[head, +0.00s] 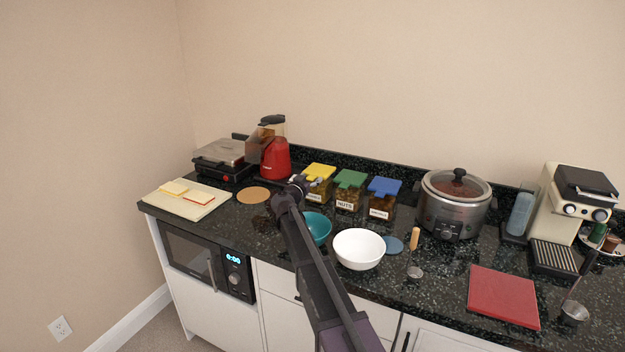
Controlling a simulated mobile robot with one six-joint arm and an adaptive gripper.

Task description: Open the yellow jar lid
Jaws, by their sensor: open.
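The jar with the yellow lid (320,171) stands on the dark counter, at the left end of a row of three labelled jars. Its lid looks closed. The green-lidded jar (349,190) and the blue-lidded jar (382,198) stand to its right. My gripper (303,181) is open at the end of my arm, in front of and just left of the yellow-lidded jar. It overlaps the jar's left front side in the picture, and I cannot tell whether it touches. My gripper hides part of that jar's body and label.
A teal bowl (318,229) and a white bowl (359,249) sit in front of the jars. A red blender (274,158) stands behind left, a round cork mat (253,195) to the left. A slow cooker (454,205) stands to the right of the jars.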

